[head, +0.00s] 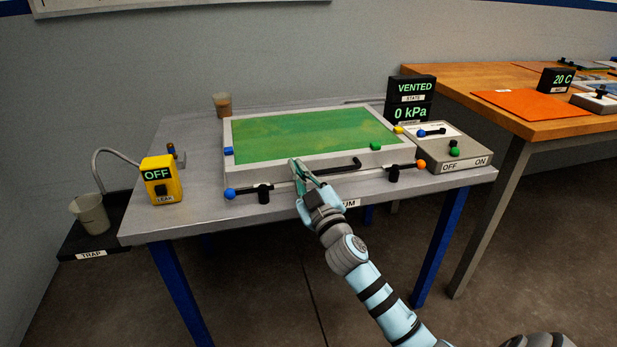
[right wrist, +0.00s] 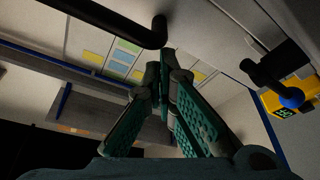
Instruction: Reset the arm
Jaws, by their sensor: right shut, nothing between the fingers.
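My right gripper (head: 298,167) is shut and empty at the front of the grey box with the green top (head: 310,137). Its tips are beside the left end of the black bar handle (head: 335,171); I cannot tell whether they touch it. In the right wrist view the fingers (right wrist: 167,62) meet at their tips, just below the end of the black handle (right wrist: 125,22). The lever with the blue knob (head: 245,191) is left of the gripper, and its knob (right wrist: 290,97) shows right in the right wrist view. My left gripper is not in view.
A lever with an orange knob (head: 405,167) is at the box's right front. The yellow box (head: 161,179) reads OFF. The black display (head: 411,98) reads VENTED and 0 kPa. A grey control panel (head: 450,152) is right. Open floor lies before the table.

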